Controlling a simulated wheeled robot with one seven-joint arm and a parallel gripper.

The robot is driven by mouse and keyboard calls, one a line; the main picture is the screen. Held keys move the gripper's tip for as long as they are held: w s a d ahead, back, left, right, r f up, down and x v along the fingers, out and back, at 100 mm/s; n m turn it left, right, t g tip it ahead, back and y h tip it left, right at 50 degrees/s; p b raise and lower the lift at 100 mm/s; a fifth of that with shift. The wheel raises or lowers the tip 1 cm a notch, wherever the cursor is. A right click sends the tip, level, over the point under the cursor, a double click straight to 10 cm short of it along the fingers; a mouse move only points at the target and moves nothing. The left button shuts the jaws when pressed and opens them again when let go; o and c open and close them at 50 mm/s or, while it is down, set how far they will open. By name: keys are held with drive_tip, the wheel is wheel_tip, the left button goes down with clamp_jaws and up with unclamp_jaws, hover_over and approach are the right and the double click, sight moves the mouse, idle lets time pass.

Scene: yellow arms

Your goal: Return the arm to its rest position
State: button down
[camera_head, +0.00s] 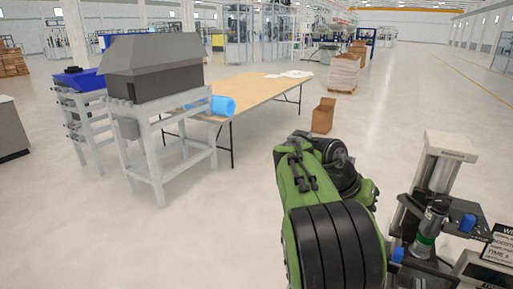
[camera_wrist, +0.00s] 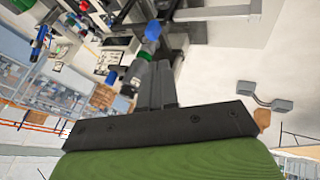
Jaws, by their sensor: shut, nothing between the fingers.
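My green and black arm (camera_head: 325,215) is raised at the lower middle of the head view. Its gripper cannot be made out there. In the wrist view, my gripper (camera_wrist: 157,82) shows as two dark fingers lying together beyond a black bar, shut with nothing between them. The fingers point toward equipment with blue knobs, seen tilted and overlapping the fingertips in the picture. I cannot tell how far the fingertips are from it.
A press-like machine (camera_head: 437,200) with blue knobs stands close to the right of my arm. A grey-hooded machine (camera_head: 155,65) stands left. A cardboard box (camera_head: 323,115) sits on the floor. Left foreground floor is clear.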

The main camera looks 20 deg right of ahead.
drive_tip(key=shift+a, duration=0.1)
drive_tip(key=s+a+f+n+t+y, duration=0.2)
drive_tip(key=s+a+n, duration=0.3)
drive_tip(key=a, duration=0.7)
drive_tip(key=s+a+f+n+t+y, duration=0.2)
drive_tip(key=s+a+n+t+y, duration=0.2)
drive_tip(key=s+a, duration=0.6)
drive_tip(key=shift+s+a+f+n+t+y, duration=0.35)
drive_tip(key=shift+a+n+y, duration=0.45)
drive_tip(key=shift+a, duration=0.4)
